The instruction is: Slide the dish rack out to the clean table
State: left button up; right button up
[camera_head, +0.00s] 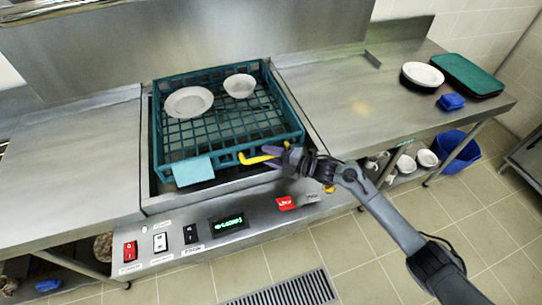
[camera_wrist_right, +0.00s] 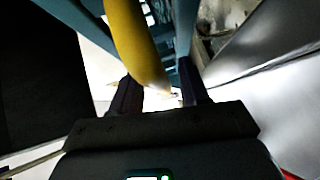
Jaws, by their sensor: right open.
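The teal dish rack (camera_head: 300,118) sits in the recessed bay of the steel machine, holding a white plate (camera_head: 188,101) and a white bowl (camera_head: 239,85). A yellow handle (camera_head: 250,160) is on its front side, and a light blue cloth or card (camera_head: 193,171) hangs at the front left. My right gripper (camera_head: 274,157) is open at the right end of the yellow handle. In the right wrist view the yellow handle (camera_wrist_right: 135,40) reaches down between the open fingers (camera_wrist_right: 160,92); contact is unclear. My left gripper is out of view.
A steel table (camera_head: 335,95) adjoins the bay on the right, its near part clear. A white bowl (camera_head: 423,73), a green tray (camera_head: 470,75) and a blue item (camera_head: 451,102) stand at its far end. Another steel counter (camera_head: 70,170) on the left is bare.

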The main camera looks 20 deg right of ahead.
grip_shut()
jog(key=shift+d, duration=0.1)
dwell(0.3)
